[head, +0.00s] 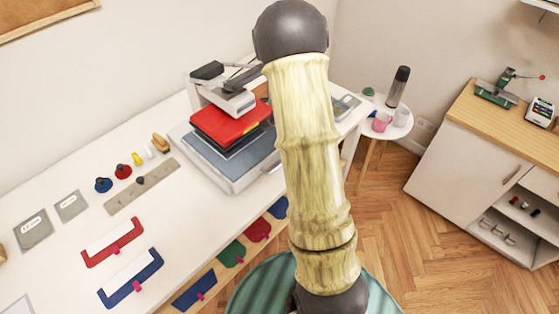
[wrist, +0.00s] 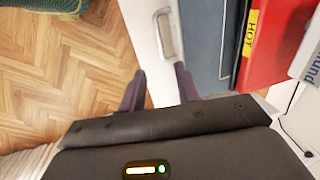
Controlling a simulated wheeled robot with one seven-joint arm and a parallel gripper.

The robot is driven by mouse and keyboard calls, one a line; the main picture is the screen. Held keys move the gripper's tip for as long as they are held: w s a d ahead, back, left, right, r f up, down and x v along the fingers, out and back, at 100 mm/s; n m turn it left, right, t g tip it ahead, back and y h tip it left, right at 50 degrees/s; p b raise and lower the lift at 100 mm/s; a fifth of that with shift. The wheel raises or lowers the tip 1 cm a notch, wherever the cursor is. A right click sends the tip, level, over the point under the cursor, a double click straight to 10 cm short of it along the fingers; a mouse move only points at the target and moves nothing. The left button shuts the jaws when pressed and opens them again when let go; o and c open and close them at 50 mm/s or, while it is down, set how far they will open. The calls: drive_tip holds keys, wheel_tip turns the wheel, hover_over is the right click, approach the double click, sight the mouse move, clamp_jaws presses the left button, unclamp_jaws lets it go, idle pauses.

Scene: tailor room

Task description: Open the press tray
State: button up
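The heat press stands on the white table in the head view, with a red upper plate (head: 230,123) and a grey-blue tray (head: 240,166) under it. In the wrist view the tray's white front edge (wrist: 140,25) carries a metal handle (wrist: 167,34). A blue-grey tray surface (wrist: 202,40) and the red plate with a yellow HOT label (wrist: 250,34) lie to the right. My gripper (wrist: 160,69) is open, its two dark fingers apart and nothing visible between them. The handle is just beyond the fingertips. In the head view my arm hides the gripper.
The white table (head: 75,180) holds coloured stamps, a ruler and red and blue pieces left of the press. Fabric pieces hang along its front edge. A small round side table (head: 385,130) and a cabinet (head: 455,160) stand to the right. Wooden floor between is clear.

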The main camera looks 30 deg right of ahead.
drive_tip(key=f, duration=0.4)
drive_tip(key=w+f+p, duration=0.1)
drive_tip(key=f, duration=0.3)
drive_tip(key=w+a+f+p, duration=0.1)
drive_tip(key=f, duration=0.4)
drive_tip(key=shift+w+f, duration=0.1)
drive_tip(key=shift+w, duration=0.05)
clamp_jaws()
